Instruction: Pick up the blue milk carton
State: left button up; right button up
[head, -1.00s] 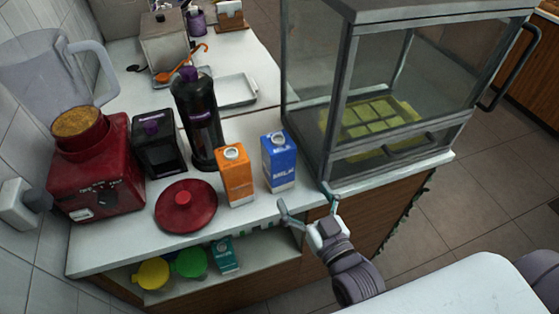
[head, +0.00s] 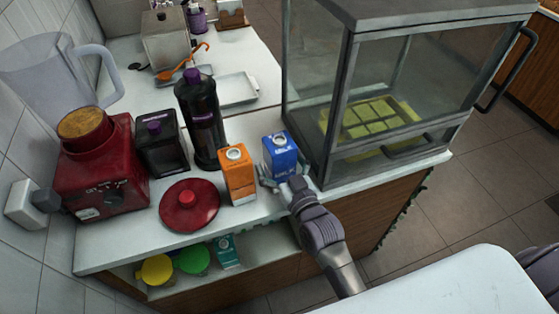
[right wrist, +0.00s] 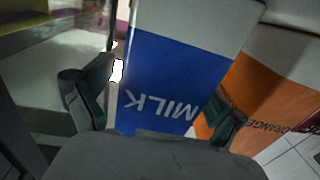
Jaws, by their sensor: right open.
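The blue milk carton (head: 280,156) stands upright on the white counter, between the orange carton and the glass case. My right gripper (head: 275,180) is at the near side of its lower part, with the fingers spread. In the right wrist view the carton (right wrist: 172,70) fills the middle, with its MILK lettering upside down. The open fingers of the right gripper (right wrist: 155,108) lie to either side of its blue face. One finger is in front of the edge towards the orange carton. The carton's base is hidden. My left gripper is not in view.
An orange carton (head: 238,174) stands close on the left; it also shows in the right wrist view (right wrist: 268,95). The glass case (head: 335,130) is close on the right. A dark bottle (head: 203,125) and red lid (head: 189,206) are further left.

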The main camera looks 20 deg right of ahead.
jog(key=c, duration=1.5)
jog(key=shift+c, duration=0.3)
jog(key=shift+r, duration=0.15)
